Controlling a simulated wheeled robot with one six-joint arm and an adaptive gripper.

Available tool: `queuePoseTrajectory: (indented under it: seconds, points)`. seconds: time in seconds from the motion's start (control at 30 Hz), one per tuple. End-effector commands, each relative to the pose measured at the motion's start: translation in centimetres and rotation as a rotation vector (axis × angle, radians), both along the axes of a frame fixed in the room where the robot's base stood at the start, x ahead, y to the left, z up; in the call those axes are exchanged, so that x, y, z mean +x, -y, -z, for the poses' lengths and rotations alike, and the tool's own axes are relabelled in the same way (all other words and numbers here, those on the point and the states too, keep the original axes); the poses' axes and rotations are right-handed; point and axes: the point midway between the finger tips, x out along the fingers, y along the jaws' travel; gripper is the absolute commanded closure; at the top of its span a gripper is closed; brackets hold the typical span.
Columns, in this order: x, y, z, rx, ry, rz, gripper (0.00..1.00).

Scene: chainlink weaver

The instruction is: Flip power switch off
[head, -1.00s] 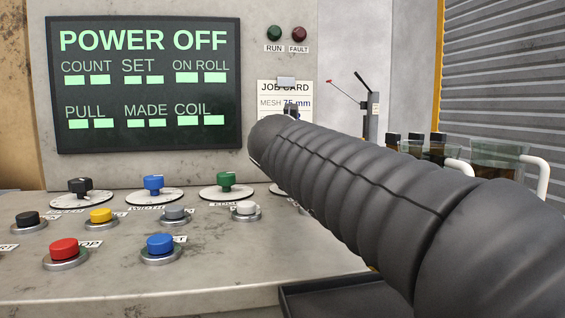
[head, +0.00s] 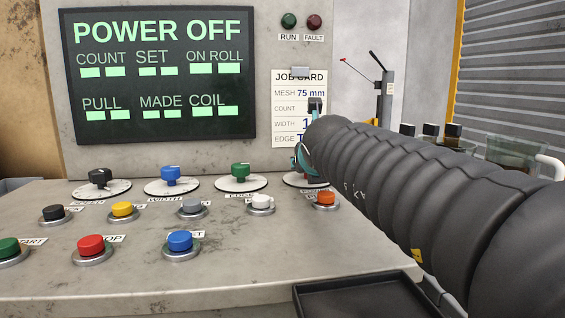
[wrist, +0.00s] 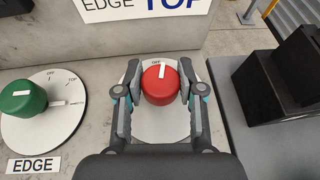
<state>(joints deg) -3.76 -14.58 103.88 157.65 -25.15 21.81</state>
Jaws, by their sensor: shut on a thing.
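The power switch is a red rotary knob (wrist: 159,88) on a white dial in the wrist view. Its white mark points up, close to the word OFF at the dial's upper edge. My gripper (wrist: 160,76) is shut on the knob, one finger on its left and one on its right. In the head view my gripper (head: 308,163) is at the right end of the dial row, and my arm hides the knob. The display (head: 157,75) reads POWER OFF.
A green EDGE knob (wrist: 22,98) is just left of my gripper. Black, blue and green dials and several coloured buttons cover the console (head: 150,275). The job card (head: 290,105) stands behind the gripper. A black tray (head: 360,297) lies at the front right.

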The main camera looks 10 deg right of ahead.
Motion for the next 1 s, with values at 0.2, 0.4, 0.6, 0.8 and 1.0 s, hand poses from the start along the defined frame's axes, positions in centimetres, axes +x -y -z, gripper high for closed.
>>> queuePoseTrajectory:
  seconds: [0.2, 0.4, 0.6, 0.8, 1.0]
  points:
    - [0.0, 0.0, 0.1, 0.000, -0.001, 0.001, 0.97]
    - [0.0, 0.0, 0.1, 0.000, -0.001, 0.000, 0.36]
    - [0.0, 0.0, 0.0, 0.000, -0.001, 0.000, 0.36]
    - [-0.9, -0.2, -0.5, 0.000, 0.002, -0.001, 0.36]
    - [-4.1, -0.5, -1.8, 0.000, 0.004, -0.001, 0.36]
